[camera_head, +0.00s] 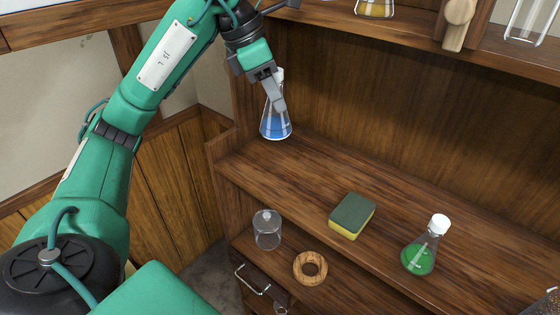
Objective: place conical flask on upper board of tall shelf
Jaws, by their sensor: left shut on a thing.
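The conical flask (275,128) with blue liquid is upright at the far left end of the tall shelf. My left gripper (277,92) comes from above and is shut on its neck; the fingers hide part of the neck. The flask's base shows near the left end of the middle board (300,165); I cannot tell whether it touches. The upper board (405,32) of the tall shelf runs along the top right, higher than the flask. My right gripper is not in view.
The upper board holds a flask with yellow liquid (375,8), a wooden piece (457,22) and a clear glass vessel (526,20). Lower down are a sponge (352,216), a green-liquid flask (419,255), a glass jar (267,232) and a wooden ring (297,267).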

